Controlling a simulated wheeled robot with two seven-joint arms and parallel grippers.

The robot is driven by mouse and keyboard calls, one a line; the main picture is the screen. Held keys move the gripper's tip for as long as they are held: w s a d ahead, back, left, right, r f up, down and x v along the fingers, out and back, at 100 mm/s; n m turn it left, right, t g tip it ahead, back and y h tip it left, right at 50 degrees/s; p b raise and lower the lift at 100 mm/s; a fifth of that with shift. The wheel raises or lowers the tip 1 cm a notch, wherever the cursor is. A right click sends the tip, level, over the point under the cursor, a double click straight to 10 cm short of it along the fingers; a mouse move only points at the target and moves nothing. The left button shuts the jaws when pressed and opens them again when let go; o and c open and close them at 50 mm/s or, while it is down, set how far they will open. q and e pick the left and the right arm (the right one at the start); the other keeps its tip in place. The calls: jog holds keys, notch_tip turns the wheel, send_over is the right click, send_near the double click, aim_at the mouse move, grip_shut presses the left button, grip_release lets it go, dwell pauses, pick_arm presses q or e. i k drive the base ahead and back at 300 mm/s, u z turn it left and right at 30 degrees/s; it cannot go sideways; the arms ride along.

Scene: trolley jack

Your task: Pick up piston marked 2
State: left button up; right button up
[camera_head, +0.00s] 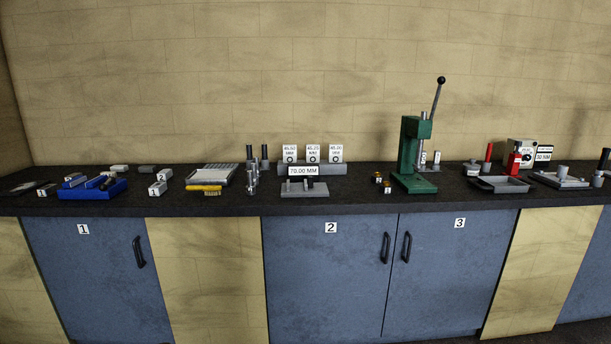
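Several small parts with white tags stand on the dark benchtop, and I cannot tell for certain which is the piston marked 2. A pale grey block (164,174) left of centre has a tag that looks like a 2. Another pale block (157,188) just in front of it has a tag that looks like a 1. Two small dark-and-brass parts (387,187) with tags too small to read sit left of the green press. Small upright tagged parts (437,158) stand behind the press. Neither of my grippers is in view.
The green lever press (408,155) stands right of centre. A blue tray (92,189) is at left, a grey tray (500,184) at right. Grey cylinders (252,178) stand near the middle, beside a 70.00 MM sign (303,171). Blue cupboards (330,270) are below.

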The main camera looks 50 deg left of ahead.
aim_at(255, 178)
jog(key=z, duration=0.15)
jog(key=i, duration=0.95)
jog(key=u, duration=0.5)
jog(key=i, duration=0.75)
jog(key=u, duration=1.2)
jog(key=i, duration=0.45)
jog(key=u, duration=0.4)
